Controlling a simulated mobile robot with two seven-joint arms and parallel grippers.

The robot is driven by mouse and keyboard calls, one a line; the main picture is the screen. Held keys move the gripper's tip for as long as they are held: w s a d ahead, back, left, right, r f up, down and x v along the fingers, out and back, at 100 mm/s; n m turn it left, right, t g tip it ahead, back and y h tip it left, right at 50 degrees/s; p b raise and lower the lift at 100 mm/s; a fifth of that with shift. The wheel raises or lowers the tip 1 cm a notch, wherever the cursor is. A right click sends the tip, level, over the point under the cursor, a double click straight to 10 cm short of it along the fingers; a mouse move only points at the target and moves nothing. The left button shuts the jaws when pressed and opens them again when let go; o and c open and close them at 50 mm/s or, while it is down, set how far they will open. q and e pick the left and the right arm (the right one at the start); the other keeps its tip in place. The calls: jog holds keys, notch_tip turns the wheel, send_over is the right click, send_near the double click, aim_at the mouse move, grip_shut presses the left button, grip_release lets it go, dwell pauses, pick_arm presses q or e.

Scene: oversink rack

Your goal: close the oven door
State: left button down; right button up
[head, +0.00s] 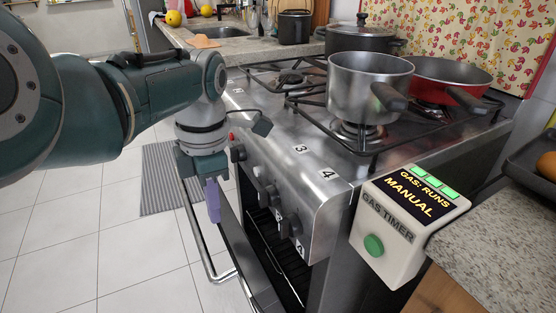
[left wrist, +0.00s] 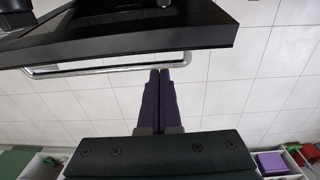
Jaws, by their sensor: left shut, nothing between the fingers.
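The oven door (head: 243,252) stands partly open below the stove's knob panel, tilted out, with the dark oven inside (head: 285,258) showing behind it. Its silver bar handle (head: 199,240) runs along the outer side. My left gripper (head: 213,213) has purple fingers, shut and empty, pointing down beside the door's upper part and handle. In the left wrist view, the shut fingertips (left wrist: 160,73) reach the line of the handle (left wrist: 90,69), with the dark door (left wrist: 140,40) beyond. I cannot tell whether they touch. My right gripper is not in view.
The stove top carries a steel pot (head: 365,88), a red pan (head: 450,75) and a dark lidded pot (head: 362,38). A gas timer (head: 405,225) sits at the front right corner by a counter (head: 500,240). Tiled floor (head: 70,240) is clear to the left, apart from a grey mat (head: 160,180).

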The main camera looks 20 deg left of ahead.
pick_arm(q)
jog(key=w+a+f+m+t+y+b, duration=0.3)
jog(key=a+f+m+t+b, duration=0.3)
jog(key=a+f+t+b, duration=0.7)
jog(key=s+d+m+t+h+b, duration=0.1)
jog(key=s+d+m+h+b, duration=0.45)
jog(key=s+h, duration=0.45)
jog(key=s+d+m+t+h+b, duration=0.1)
jog(key=s+d+m+h+b, duration=0.5)
jog(key=s, duration=0.6)
jog(key=w+d+r+h, duration=0.1)
jog(key=w+d+r, duration=0.2)
jog(key=w+d, duration=0.5)
jog(key=shift+w+t, duration=0.3)
jog(key=shift+w, duration=0.7)
jog(key=shift+m, duration=0.25)
